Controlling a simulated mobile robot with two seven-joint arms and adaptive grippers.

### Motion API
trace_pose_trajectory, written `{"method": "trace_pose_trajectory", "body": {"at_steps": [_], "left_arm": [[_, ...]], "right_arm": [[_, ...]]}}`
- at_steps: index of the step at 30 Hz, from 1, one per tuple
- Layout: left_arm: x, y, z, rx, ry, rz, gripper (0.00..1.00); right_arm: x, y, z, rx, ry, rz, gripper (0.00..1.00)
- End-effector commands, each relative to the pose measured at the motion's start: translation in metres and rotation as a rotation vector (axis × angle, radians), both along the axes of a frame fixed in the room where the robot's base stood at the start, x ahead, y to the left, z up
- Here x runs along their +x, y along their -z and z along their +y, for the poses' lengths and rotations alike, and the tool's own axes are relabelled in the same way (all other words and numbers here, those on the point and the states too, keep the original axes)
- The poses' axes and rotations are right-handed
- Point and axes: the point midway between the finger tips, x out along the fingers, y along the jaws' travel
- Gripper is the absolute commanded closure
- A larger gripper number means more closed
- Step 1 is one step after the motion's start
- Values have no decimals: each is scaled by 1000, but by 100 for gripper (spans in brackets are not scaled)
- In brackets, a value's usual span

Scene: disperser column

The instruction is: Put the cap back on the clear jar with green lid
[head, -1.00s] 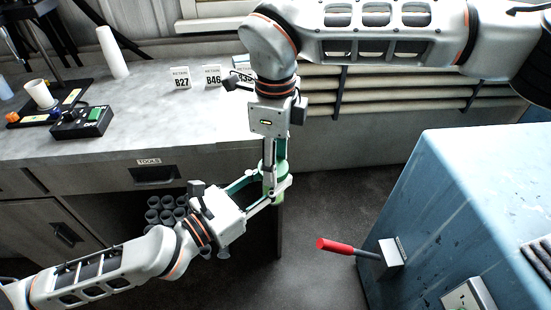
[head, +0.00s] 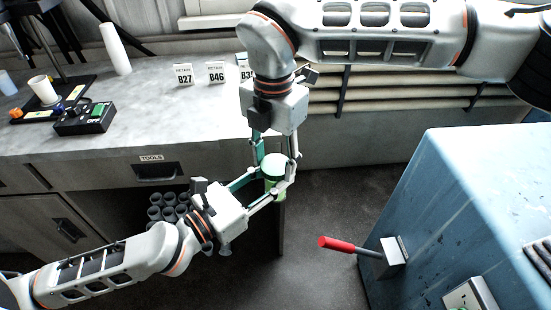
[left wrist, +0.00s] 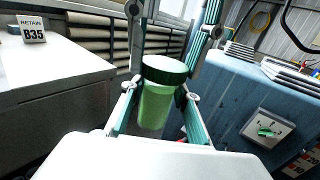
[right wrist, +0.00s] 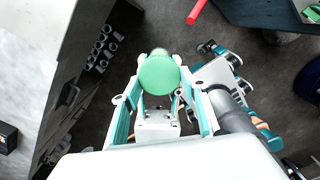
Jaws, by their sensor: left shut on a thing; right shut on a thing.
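The clear jar (left wrist: 155,108) looks green and stands upright in the left wrist view. It also shows low between the grippers in the head view (head: 276,191). My left gripper (head: 270,193) is shut on the jar's body from the side. The green lid (left wrist: 165,68) sits on the jar's top, level as far as I can see; how far it is threaded cannot be told. The lid appears as a round disc in the right wrist view (right wrist: 158,74). My right gripper (head: 275,165) points down from above and is shut on the lid, a finger at each side.
The jar is held in the air beside the grey counter (head: 130,110), above the dark floor. A blue cabinet (head: 450,190) with a red-handled lever (head: 340,245) stands at the right. Retain cards (head: 183,75) stand on the counter. Several grey cups (head: 168,205) sit in the opening below.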

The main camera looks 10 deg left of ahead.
Motion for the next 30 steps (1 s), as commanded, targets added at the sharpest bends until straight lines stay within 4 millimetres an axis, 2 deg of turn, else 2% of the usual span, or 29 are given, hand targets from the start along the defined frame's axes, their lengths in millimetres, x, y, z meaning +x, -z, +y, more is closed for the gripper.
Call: {"method": "trace_pose_trajectory", "body": {"at_steps": [12, 16, 20, 21, 23, 30], "left_arm": [[0, 0, 0, 1, 0, 1, 100], [0, 0, 0, 1, 0, 1, 100], [0, 0, 0, 1, 0, 1, 100], [0, 0, 0, 1, 0, 1, 100], [0, 0, 0, 1, 0, 1, 100], [0, 0, 0, -1, 0, -1, 100]], "right_arm": [[3, 0, 3, 3, 793, -1, 65], [4, 0, 3, 3, 993, -2, 65], [4, 0, 3, 2, 990, -2, 65], [4, 0, 3, 2, 989, -2, 54], [4, 0, 3, 2, 989, -2, 40], [4, 0, 3, 2, 987, -2, 40]]}}
